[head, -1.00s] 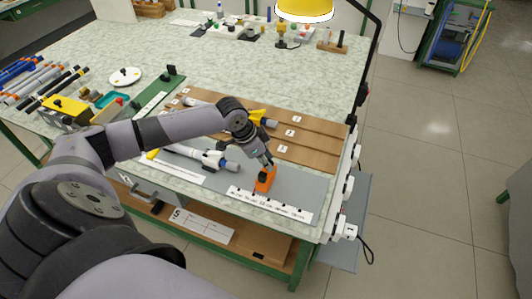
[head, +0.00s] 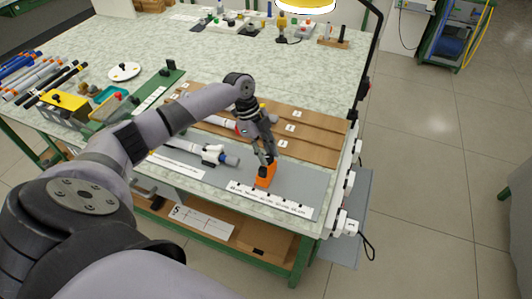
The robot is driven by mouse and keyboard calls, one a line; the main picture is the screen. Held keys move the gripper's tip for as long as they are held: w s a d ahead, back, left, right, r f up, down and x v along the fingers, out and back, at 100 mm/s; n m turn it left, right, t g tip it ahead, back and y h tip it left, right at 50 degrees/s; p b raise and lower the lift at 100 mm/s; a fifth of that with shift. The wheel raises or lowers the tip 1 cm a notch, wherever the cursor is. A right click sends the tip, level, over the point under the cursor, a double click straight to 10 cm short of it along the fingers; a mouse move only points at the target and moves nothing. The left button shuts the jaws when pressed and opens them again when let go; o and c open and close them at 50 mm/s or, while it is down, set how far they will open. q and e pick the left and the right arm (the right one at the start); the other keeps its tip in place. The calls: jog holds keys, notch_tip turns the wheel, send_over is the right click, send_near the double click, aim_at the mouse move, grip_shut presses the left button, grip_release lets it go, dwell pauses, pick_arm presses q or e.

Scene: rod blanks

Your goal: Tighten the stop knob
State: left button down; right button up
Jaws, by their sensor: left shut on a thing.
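The orange stop block (head: 265,175) stands on the grey mat near the table's front right, behind a white printed scale strip (head: 270,199). My left gripper (head: 267,160) reaches down onto the top of the orange block from above. Its fingers are shut on the small knob there, which they mostly hide. My right gripper is not in view.
A white tube with a grey end (head: 212,154) lies on the mat left of the block. A brown board with numbered grooves (head: 312,150) lies behind. A green plate (head: 160,88) and several rods (head: 35,80) are at left. A lamp (head: 305,4) hangs at the back.

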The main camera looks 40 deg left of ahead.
pick_arm(q)
jog(key=shift+w+m+g+b, duration=0.15)
jog(key=shift+m+g+b, duration=0.2)
jog(key=shift+m, duration=0.65)
jog(key=shift+r, duration=0.1)
jog(key=c, duration=1.2)
grip_release()
jog(key=shift+c, duration=0.2)
jog(key=v, duration=0.8)
